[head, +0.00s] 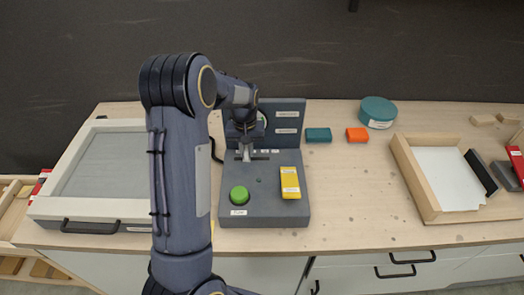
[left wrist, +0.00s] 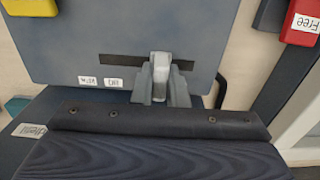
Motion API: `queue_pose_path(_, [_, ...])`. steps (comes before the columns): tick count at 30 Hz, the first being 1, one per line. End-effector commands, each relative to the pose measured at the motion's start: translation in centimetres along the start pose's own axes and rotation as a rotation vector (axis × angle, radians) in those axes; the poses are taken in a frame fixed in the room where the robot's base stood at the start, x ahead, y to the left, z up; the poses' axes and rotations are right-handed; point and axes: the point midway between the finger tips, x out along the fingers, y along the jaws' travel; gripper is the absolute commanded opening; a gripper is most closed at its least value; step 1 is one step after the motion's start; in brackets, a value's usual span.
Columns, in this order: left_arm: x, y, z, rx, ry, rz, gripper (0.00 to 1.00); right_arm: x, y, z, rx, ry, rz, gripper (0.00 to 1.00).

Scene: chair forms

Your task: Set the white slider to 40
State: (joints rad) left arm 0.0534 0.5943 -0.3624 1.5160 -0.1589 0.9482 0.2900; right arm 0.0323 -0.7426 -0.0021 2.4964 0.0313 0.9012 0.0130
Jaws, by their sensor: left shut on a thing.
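The white slider (left wrist: 160,70) is a small pale knob in a dark straight slot (left wrist: 122,60) on a grey panel. In the left wrist view it stands right of the slot's middle, with bare slot on both sides. My left gripper (left wrist: 160,95) is shut on it, one finger on each side. In the head view my left gripper (head: 246,155) is at the slot, partly hidden by my arm. Small white labels (left wrist: 114,83) lie along the slot; I cannot read their numbers. My right gripper is not in view.
The grey console (head: 265,212) carries a green button (head: 239,195) and a yellow block (head: 290,183). A teal block (head: 318,135), an orange block (head: 357,135) and a teal round container (head: 378,112) stand right. A wooden tray (head: 411,180) is farther right, a framed panel (head: 95,208) left.

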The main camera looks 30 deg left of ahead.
Motion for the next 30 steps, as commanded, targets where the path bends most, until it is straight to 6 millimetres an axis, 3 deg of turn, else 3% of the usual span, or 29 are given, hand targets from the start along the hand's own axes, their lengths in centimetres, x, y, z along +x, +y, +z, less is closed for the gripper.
queue_pose_path(1, [0.0, -1.3, -0.1, -0.007, 0.003, 0.001, 0.0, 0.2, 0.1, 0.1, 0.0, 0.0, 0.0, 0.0])
queue_pose_path(5, [0.0, -2.9, 0.0, -0.004, 0.003, 0.001, 0.0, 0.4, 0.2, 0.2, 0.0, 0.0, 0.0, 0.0])
queue_pose_path(15, [-0.1, -3.4, -0.1, -0.002, 0.003, -0.003, 0.0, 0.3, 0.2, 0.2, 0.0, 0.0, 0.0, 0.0])
queue_pose_path(16, [-0.1, -3.4, -0.1, -0.002, 0.003, -0.003, 0.17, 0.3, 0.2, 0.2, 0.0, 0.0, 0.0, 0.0])
queue_pose_path(20, [-0.1, -3.3, -0.1, -0.002, 0.003, -0.002, 0.34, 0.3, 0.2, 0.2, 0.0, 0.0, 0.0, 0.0])
queue_pose_path(30, [-0.4, -3.1, 0.0, 0.0, 0.003, 0.0, 0.35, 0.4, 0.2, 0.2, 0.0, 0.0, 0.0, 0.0])
